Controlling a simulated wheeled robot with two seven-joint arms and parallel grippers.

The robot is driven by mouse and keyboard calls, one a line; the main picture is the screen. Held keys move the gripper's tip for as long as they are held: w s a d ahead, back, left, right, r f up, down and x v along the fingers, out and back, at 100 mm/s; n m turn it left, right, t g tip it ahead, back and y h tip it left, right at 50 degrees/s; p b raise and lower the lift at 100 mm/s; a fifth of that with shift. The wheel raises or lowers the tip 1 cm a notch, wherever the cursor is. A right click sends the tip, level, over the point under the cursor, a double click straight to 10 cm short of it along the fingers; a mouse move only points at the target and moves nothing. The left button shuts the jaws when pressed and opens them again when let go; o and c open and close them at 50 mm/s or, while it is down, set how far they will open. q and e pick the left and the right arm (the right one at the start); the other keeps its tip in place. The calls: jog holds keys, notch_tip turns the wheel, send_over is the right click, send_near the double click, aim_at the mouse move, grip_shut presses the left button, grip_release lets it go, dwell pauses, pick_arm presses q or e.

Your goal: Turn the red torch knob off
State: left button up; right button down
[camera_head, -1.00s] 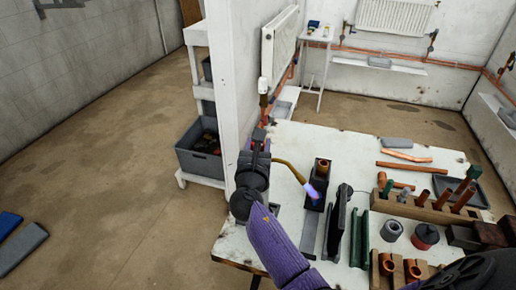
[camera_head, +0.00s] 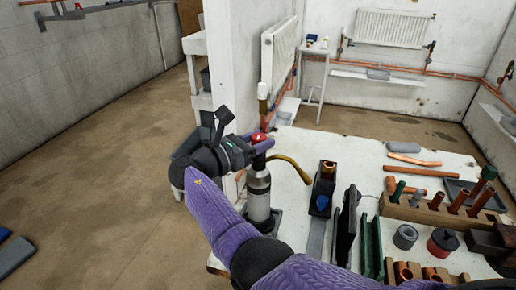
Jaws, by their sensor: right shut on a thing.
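The torch stands upright at the left edge of the white worktable, with a grey canister (camera_head: 258,198) and a curved brass nozzle (camera_head: 291,164). Its red knob (camera_head: 258,137) shows at the top. My right gripper (camera_head: 256,140) comes in from the left of the torch, its purple fingers shut on the red knob, which they partly hide. No flame shows at the nozzle tip. My right arm crosses in front of the table and hides part of its near edge. My left gripper is not in view.
A black holder (camera_head: 323,188) with a copper fitting stands just right of the nozzle. A wooden rack (camera_head: 427,214) of pipes, a red-and-black round can (camera_head: 442,243) and a grey roll (camera_head: 405,237) fill the right side. A white wall end (camera_head: 233,60) rises behind the torch.

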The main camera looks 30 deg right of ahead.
jog(key=shift+f+m+g+b, duration=0.1)
jog(key=shift+m+g+b, duration=0.25)
jog(key=shift+g, duration=0.15)
jog(key=shift+c, duration=1.2)
grip_release()
jog(key=a+b, duration=0.1)
jog(key=a, duration=0.9)
jog(key=shift+s+b, duration=0.15)
jog(key=shift+b, duration=0.25)
